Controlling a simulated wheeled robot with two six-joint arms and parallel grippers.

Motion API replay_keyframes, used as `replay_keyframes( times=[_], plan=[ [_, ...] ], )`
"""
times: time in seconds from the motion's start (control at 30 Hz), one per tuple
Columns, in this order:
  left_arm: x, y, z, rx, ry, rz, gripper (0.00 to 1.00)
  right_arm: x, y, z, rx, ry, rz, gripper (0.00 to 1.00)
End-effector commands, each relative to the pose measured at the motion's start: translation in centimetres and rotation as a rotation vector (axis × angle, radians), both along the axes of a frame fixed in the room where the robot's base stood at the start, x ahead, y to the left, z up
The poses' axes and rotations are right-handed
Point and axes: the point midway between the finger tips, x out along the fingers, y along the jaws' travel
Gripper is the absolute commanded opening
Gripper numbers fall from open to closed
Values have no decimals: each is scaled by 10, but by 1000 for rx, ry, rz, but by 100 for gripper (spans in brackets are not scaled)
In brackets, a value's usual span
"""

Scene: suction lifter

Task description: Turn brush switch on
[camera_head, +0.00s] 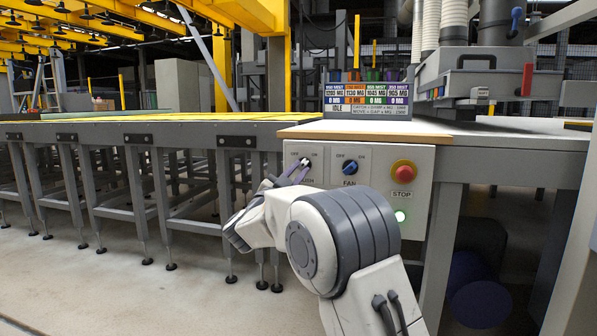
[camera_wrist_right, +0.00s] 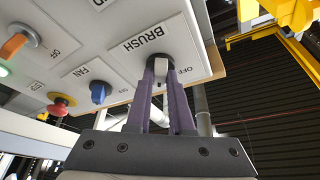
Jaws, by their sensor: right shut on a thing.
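The brush switch (camera_head: 306,161) is at the left of the light grey control panel (camera_head: 418,190), its label partly covered by my gripper in the head view. In the wrist view its pale knob (camera_wrist_right: 161,72) stands beside the BRUSH label, with an OFF mark to its right. My right gripper (camera_head: 297,171) reaches up to the switch from below. Its two purple-grey fingers (camera_wrist_right: 162,80) are shut on the knob, one on each side. Which mark the knob points to I cannot tell. My left gripper is not in view.
The blue fan switch (camera_head: 350,167) and the red stop button (camera_head: 404,167) sit to the right on the panel, above a lit green button (camera_head: 400,216). An orange switch (camera_wrist_right: 18,44) shows in the wrist view. A display board (camera_head: 367,95) stands on the table above.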

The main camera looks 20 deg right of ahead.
Motion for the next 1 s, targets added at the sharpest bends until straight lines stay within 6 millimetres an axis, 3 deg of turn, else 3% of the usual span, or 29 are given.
replay_keyframes(
  times=[0.4, 0.97, 1.0],
  plan=[
    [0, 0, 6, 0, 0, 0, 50, 1, 2, 0, 159, -104, 0, 0],
    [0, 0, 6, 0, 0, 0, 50, 1, 2, 0, 182, -119, -1, 0],
    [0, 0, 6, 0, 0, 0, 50, 1, 2, 0, 182, -119, -1, 31]
  ],
)
